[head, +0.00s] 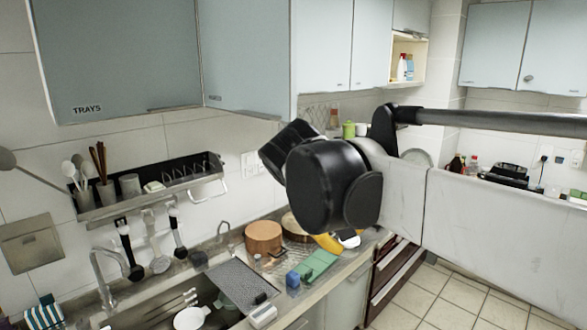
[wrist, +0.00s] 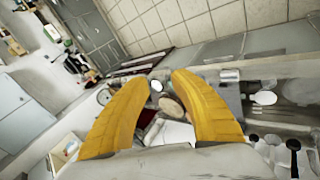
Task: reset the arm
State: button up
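My gripper (wrist: 160,78) shows in the wrist view as two yellow curved fingers. Their tips are apart, and nothing is held between them. The counter and sink area shows beyond and through the gap, well apart from the fingers. In the head view my black arm joint and pale arm link cross the middle and right of the picture and hide most of the gripper. A small yellow piece shows below the black joint, and I cannot tell surely whether it is a fingertip.
A brown pot (head: 263,237), a green tray (head: 316,264) and a grey drainer board (head: 238,284) are on the counter by the sink. A wall rack (head: 150,190) with utensils hangs left. Wall cabinets (head: 245,60) are above. Tiled floor (head: 450,300) is open at lower right.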

jog(key=s+d+f+m+y+b, duration=0.1)
jog(key=s+d+f+m+b, duration=0.1)
jog(key=s+f, duration=0.3)
jog(key=s+d+f+m+t+y+b, duration=0.1)
jog(key=s+d+f+b, duration=0.3)
jog(key=f, duration=0.8)
jog(key=s+d+f+m+y+b, duration=0.2)
jog(key=s+d+f+m+b, duration=0.1)
jog(key=s+f, duration=0.4)
notch_tip(320, 180, down, 2)
jog(key=shift+s+f+t+y, duration=0.1)
jog(key=shift+s+t+y, duration=0.2)
jog(key=shift+y, duration=0.1)
